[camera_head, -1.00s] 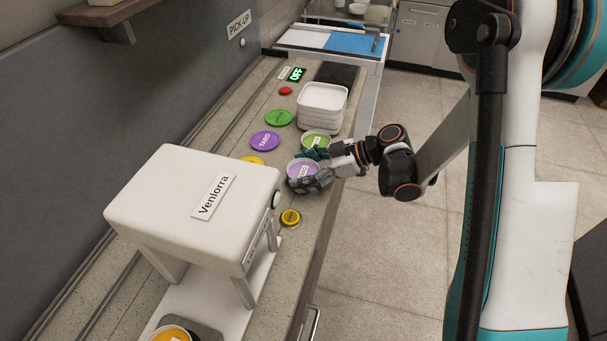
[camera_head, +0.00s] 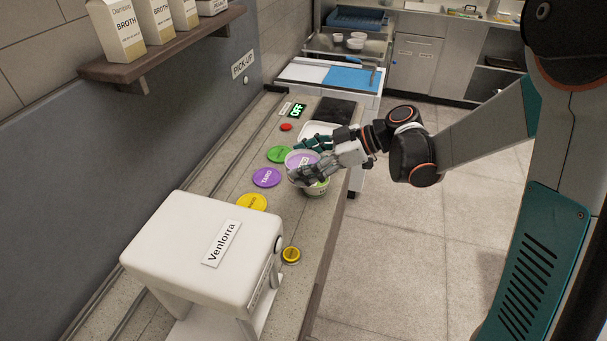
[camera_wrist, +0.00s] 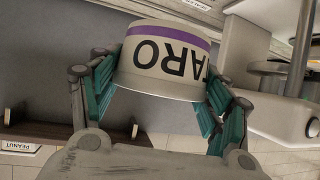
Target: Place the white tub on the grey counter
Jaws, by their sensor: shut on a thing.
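My gripper (camera_head: 312,165) is shut on a white tub with a purple band, and "TARO" on its side shows in the wrist view (camera_wrist: 160,75). In the head view this tub (camera_head: 300,158) shows a purple top. My fingers clasp it from both sides and hold it raised above the counter. A green-topped tub (camera_head: 317,188) stands on the grey speckled counter (camera_head: 315,225), just below and partly hidden by the held tub.
White square trays (camera_head: 318,129) stand behind my gripper, partly hidden. Green (camera_head: 279,154), purple (camera_head: 266,177) and yellow (camera_head: 252,202) discs lie along the counter. A white "Venlorra" machine (camera_head: 205,240) fills the near part. A yellow button (camera_head: 291,254) is beside it.

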